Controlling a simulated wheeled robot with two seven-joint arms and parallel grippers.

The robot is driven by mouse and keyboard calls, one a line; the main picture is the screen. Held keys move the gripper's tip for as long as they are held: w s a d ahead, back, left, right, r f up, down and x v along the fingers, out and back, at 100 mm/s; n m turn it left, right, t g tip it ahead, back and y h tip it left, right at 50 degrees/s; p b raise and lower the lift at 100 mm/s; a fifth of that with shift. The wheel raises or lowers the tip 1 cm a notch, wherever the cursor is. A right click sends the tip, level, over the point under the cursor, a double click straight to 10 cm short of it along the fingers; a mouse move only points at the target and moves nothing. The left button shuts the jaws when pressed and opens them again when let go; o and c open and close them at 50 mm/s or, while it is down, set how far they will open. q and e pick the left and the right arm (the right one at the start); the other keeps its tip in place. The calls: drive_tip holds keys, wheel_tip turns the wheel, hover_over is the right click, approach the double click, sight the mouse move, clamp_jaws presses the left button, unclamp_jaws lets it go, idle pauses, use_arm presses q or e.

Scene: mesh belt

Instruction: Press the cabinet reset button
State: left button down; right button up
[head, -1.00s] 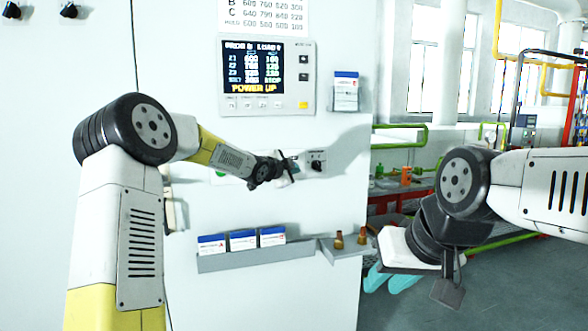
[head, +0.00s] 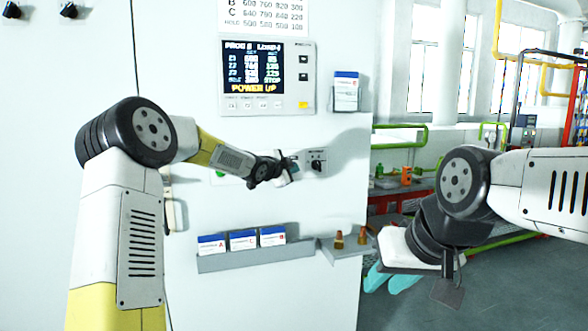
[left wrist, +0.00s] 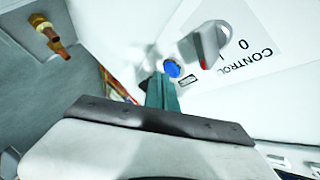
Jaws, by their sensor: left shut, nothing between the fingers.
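In the left wrist view a round blue button (left wrist: 172,68) sits on the white panel, beside a grey selector knob (left wrist: 205,45) marked CONTROL; it appears to be the reset button. My left gripper (left wrist: 162,84) is shut and empty, its teal fingertips just beside the button in that view. I cannot tell whether they touch it. In the head view my left gripper (head: 293,168) is at the cabinet (head: 330,215), just left of the selector knob (head: 318,161), and it hides the button. My right gripper (head: 388,279) hangs low at right, its teal fingers apart and empty.
A display panel (head: 267,77) reading POWER UP is above my left gripper. A card holder (head: 346,92) is to its right. Below are a ledge with cards (head: 242,260) and a small shelf (head: 347,251) with brass fittings. A green rail (head: 400,137) stands beyond the cabinet.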

use_arm(q)
drive_tip(key=shift+w+a, duration=0.15)
drive_tip(key=shift+w, duration=0.3)
idle(0.6)
drive_tip(key=shift+s, duration=0.1)
drive_tip(key=shift+s+d, duration=0.25)
drive_tip(key=shift+s, duration=0.5)
drive_tip(key=s, duration=0.1)
drive_tip(key=s+d, duration=0.1)
drive_tip(key=s, duration=0.2)
drive_tip(key=shift+s+d, duration=0.3)
drive_tip(key=shift+s, duration=0.1)
idle(0.4)
